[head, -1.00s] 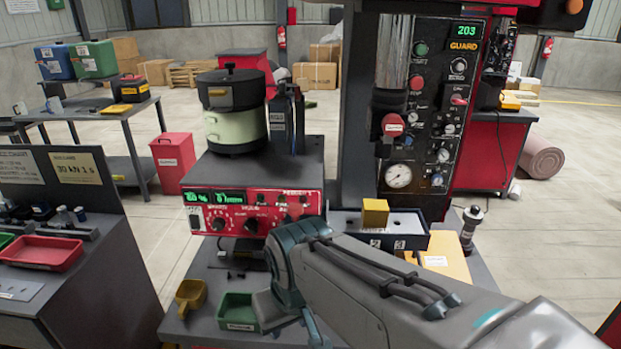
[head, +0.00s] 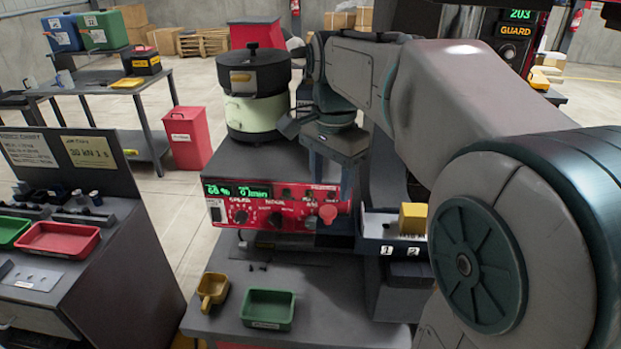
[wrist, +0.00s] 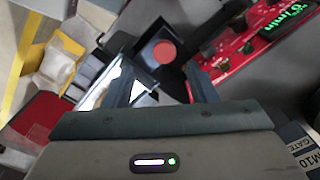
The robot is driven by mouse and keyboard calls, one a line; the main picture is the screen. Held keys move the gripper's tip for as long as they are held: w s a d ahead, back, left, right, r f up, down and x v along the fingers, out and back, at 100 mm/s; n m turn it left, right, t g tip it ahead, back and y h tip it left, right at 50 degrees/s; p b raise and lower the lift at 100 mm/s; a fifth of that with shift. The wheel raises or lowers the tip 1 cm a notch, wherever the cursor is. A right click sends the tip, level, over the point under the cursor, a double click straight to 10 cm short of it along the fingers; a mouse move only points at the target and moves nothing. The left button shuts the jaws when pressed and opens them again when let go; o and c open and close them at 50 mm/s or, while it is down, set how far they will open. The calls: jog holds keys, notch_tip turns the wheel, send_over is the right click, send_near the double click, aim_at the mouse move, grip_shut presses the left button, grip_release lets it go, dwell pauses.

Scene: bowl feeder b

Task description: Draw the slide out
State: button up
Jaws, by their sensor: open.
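My gripper (head: 334,192) points down at the right end of the feeder's red control panel (head: 262,207), with its fingers apart and nothing held. A red round knob (head: 328,213) shows just below and between the fingers. In the wrist view a red disc (wrist: 163,52) on a dark square part lies beyond the gap between the fingertips (wrist: 160,90), and looks like the same knob. No contact is visible. A two-place tray marked 1 and 2 (head: 388,250) with a yellow block (head: 413,217) is to the right. I cannot tell for certain which part is the slide.
The bowl feeder (head: 253,95) stands behind the panel. A yellow scoop (head: 212,288) and a green tray (head: 267,309) lie on the bench in front. A side bench with a red tray (head: 58,238) is at left. My arm hides most of the press.

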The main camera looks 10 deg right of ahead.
aim_at(328, 210)
jog(key=shift+w+r+m, duration=0.3)
jog(key=shift+w+r, duration=0.05)
jog(key=shift+w+f, duration=0.1)
jog(key=shift+f, duration=0.05)
notch_tip(328, 210, down, 7)
